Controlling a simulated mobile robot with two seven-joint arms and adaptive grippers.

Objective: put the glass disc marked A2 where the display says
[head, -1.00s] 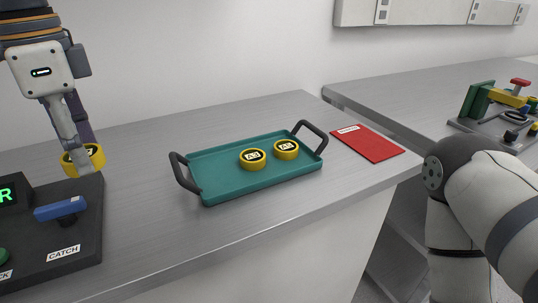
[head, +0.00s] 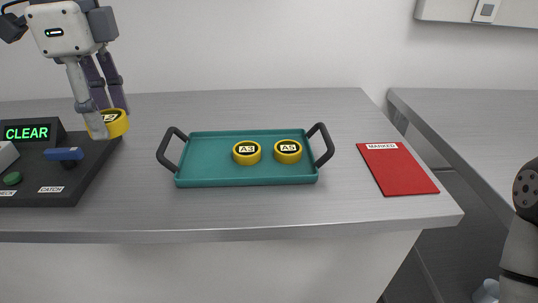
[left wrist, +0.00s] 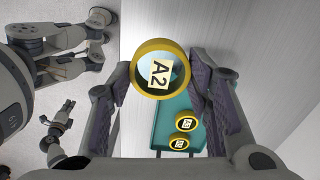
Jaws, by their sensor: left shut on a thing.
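My left gripper (head: 108,124) is shut on the yellow-rimmed glass disc marked A2 (left wrist: 160,72), whose label reads clearly in the left wrist view. In the head view this disc (head: 117,122) is held near the right back edge of the dark instrument (head: 88,170). The instrument's display (head: 27,133) reads CLEAR in green. A teal tray (head: 205,175) with black handles holds discs A3 (head: 247,153) and A5 (head: 288,151). A red mat labelled MARKED (head: 400,172) lies right of the tray. My right gripper (left wrist: 58,128) shows small in the left wrist view, its jaw state unclear.
The instrument has a blue lever (head: 63,154) by the CATCH label and a green button (head: 12,178). Bare bench (head: 345,165) lies between tray and mat. A second bench (head: 470,115) stands to the right, across a gap.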

